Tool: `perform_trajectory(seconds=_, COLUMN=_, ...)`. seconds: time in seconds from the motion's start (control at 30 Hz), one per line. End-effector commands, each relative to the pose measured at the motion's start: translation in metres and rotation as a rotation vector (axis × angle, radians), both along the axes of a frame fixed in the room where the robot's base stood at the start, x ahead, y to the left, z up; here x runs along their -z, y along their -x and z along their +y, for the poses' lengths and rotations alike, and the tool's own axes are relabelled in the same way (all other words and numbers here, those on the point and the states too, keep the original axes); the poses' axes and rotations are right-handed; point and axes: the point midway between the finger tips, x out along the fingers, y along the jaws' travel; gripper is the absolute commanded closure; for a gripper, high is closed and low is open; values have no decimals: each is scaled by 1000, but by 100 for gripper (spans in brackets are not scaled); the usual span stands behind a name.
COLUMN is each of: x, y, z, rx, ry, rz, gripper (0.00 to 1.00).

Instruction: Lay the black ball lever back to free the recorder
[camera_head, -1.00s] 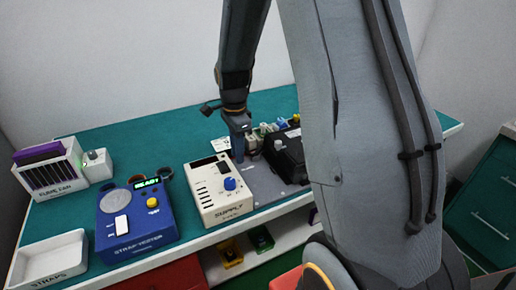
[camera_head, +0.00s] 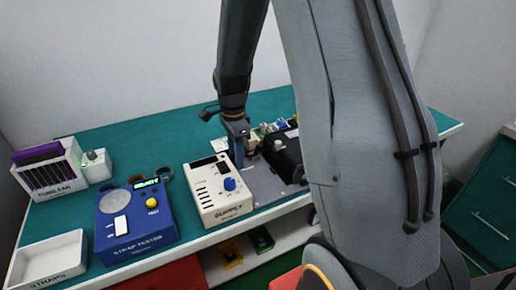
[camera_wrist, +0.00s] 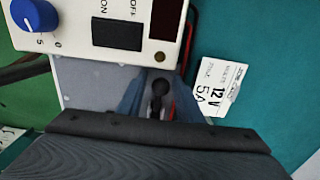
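The black ball lever (camera_wrist: 160,88) shows in the wrist view as a dark knob on a short stem, over a grey plate. My gripper (camera_wrist: 161,82) has its two blue fingers on either side of the knob, with a narrow gap showing at each side. In the head view my gripper (camera_head: 238,158) points down just behind the cream supply box, at the left of the grey plate (camera_head: 262,184). The lever is hidden there. A black box (camera_head: 286,153), perhaps the recorder, sits on the plate to the right, partly hidden by my arm.
The cream supply box (camera_head: 220,190) stands close to my gripper. A blue strap tester (camera_head: 135,222), a white straps tray (camera_head: 50,262) and a slotted rack (camera_head: 50,172) are further left. A printed label (camera_wrist: 217,87) lies beside the fingers.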

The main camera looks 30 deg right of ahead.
Motion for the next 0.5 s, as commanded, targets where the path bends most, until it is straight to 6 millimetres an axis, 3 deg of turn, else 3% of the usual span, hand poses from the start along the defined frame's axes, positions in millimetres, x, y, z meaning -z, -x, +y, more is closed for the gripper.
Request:
perform_trajectory(seconds=0.3, x=-2, y=-1, z=0, rx=0, ry=0, rz=-3, gripper=67)
perform_trajectory(seconds=0.5, x=-14, y=-1, z=0, rx=0, ry=0, rz=-3, gripper=67)
